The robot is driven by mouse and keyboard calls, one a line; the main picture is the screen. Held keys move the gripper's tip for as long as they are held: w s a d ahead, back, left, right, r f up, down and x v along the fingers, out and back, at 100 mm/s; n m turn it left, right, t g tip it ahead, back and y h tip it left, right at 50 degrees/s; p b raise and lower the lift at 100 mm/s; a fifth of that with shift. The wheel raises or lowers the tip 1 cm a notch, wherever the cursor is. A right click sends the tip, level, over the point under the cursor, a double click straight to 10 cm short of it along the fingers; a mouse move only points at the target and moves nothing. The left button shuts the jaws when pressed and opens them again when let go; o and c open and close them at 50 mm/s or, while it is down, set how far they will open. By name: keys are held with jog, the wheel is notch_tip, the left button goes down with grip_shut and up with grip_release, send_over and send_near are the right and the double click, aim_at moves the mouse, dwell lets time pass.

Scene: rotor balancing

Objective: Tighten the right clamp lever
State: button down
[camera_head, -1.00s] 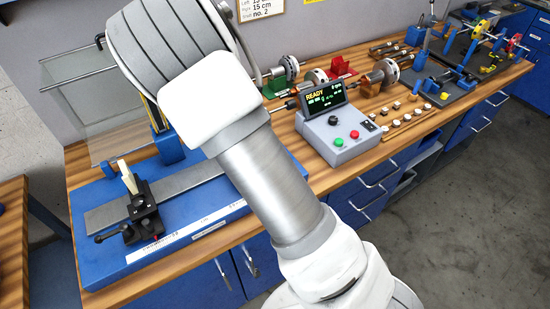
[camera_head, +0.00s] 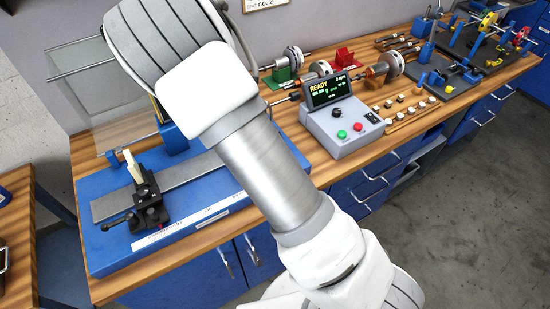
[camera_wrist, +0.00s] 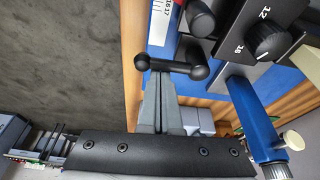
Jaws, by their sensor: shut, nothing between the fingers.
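In the wrist view, a black clamp lever (camera_wrist: 172,67) with a ball at each end lies across the tips of my gripper (camera_wrist: 160,78). The grey fingers are together with nothing between them, and their tips are at or very near the bar; I cannot tell whether they touch. A black block with a numbered dial (camera_wrist: 266,41) stands to the right, on the blue base. In the head view, my arm hides my gripper and the right clamp. The left black clamp (camera_head: 147,196) with its ball-ended lever (camera_head: 112,222) stands on the blue base (camera_head: 103,255).
The console (camera_head: 338,118) showing READY stands right of the base. Rotors (camera_head: 390,63) and small weights (camera_head: 402,108) lie farther right on the wooden bench. A clear panel (camera_head: 105,95) stands behind the base. Open floor (camera_head: 470,220) lies in front.

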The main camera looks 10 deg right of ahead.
jog(key=d, duration=0.1)
jog(key=w+d+b, duration=0.1)
jog(key=d+f, duration=0.1)
jog(key=d, duration=0.1)
jog(key=shift+w+f+b, duration=0.1)
jog(key=shift+w+b, duration=0.05)
jog(key=shift+b, duration=0.25)
jog(key=p+v, duration=0.1)
jog(key=v, duration=0.9)
jog(key=shift+r, duration=0.25)
jog(key=shift+w+a, duration=0.1)
jog(key=shift+a, duration=0.05)
jog(key=s+d+r+n+t+y, duration=0.1)
jog(key=s+r+n+t+y, duration=0.2)
jog(key=s+r+n, duration=1)
jog(key=s+r+t, duration=0.1)
jog(key=s+r, duration=0.6)
jog(key=s, duration=0.1)
jog(key=shift+d, duration=0.35)
